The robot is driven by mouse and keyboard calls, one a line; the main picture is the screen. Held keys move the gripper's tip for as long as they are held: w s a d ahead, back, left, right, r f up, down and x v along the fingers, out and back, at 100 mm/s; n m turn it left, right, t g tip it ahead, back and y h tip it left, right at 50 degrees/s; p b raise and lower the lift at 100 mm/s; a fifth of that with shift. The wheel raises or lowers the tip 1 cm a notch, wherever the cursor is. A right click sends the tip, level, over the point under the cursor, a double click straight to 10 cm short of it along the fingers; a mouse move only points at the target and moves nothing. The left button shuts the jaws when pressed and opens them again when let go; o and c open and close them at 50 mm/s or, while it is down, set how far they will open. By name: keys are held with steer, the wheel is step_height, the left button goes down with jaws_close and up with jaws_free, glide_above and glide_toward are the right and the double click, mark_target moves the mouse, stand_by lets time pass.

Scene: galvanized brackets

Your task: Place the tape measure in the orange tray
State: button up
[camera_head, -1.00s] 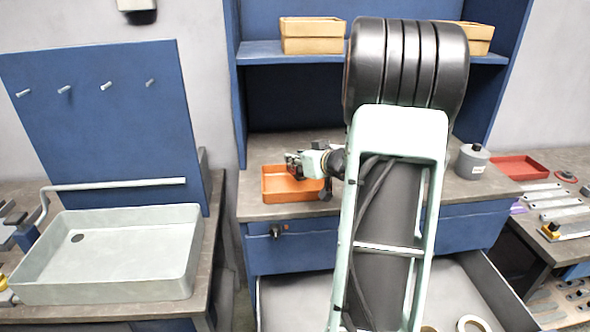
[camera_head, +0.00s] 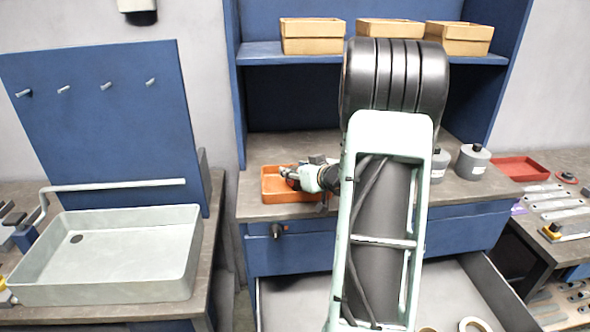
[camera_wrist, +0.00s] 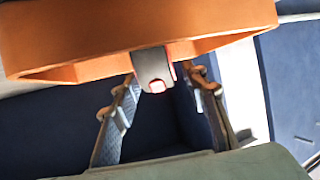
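The orange tray (camera_head: 283,197) sits on the middle workbench, left of my arm. Its wall also fills the top of the wrist view (camera_wrist: 60,45). The tape measure (camera_wrist: 153,68) shows as a grey body with red edging and a pale patch, between my fingertips and in front of the tray wall in the picture. My gripper (camera_wrist: 160,80) appears shut on it, with a finger on each side. In the head view my gripper (camera_head: 295,176) is over the tray, pointing left, and a small dark and red shape, likely the tape measure (camera_head: 289,178), shows at its fingertips.
Tan bins (camera_head: 312,37) stand on the shelf above. Grey canisters (camera_head: 472,162) stand on the bench right of my arm, and a red tray (camera_head: 520,168) is farther right. A drawer (camera_head: 470,285) is open below the bench. A pale sink (camera_head: 110,265) is at left.

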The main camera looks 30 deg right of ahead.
steer(key=shift+r, duration=0.2)
steer(key=v, duration=1.2)
steer(key=shift+s+f, duration=0.1)
